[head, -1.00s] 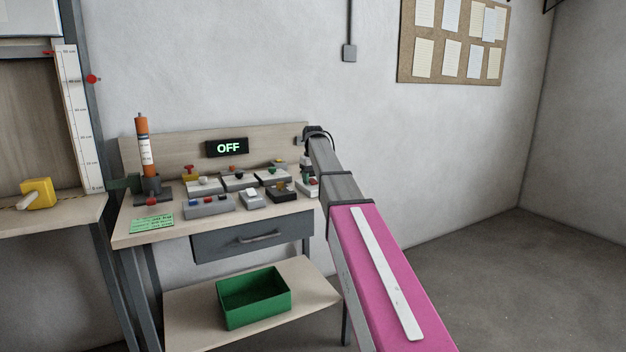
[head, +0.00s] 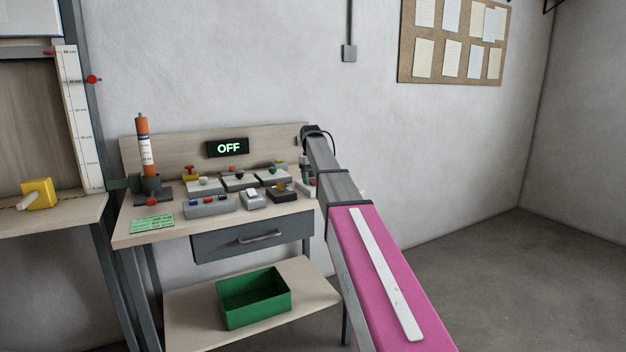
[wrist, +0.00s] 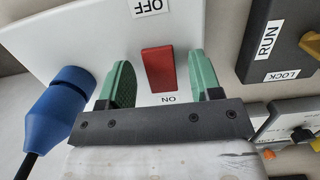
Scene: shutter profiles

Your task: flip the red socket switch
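The red socket switch (wrist: 158,70) is a red rocker on a white housing (wrist: 60,28) in the wrist view. The label OFF is at its upper end and ON at its lower end in that view. My gripper (wrist: 161,84) has two green fingers, open, one on each side of the rocker with a gap to both. Whether the fingertips touch the housing cannot be told. In the head view my arm hides most of this socket and the gripper. A lit display (head: 227,148) on the bench's back panel reads OFF.
A blue plug (wrist: 62,95) with a black cable is at the left of the housing. A dark box (wrist: 285,40) marked RUN and LOCK stands close on the right. Several other switch boxes (head: 208,207) crowd the bench top. A green bin (head: 254,300) sits on the shelf below.

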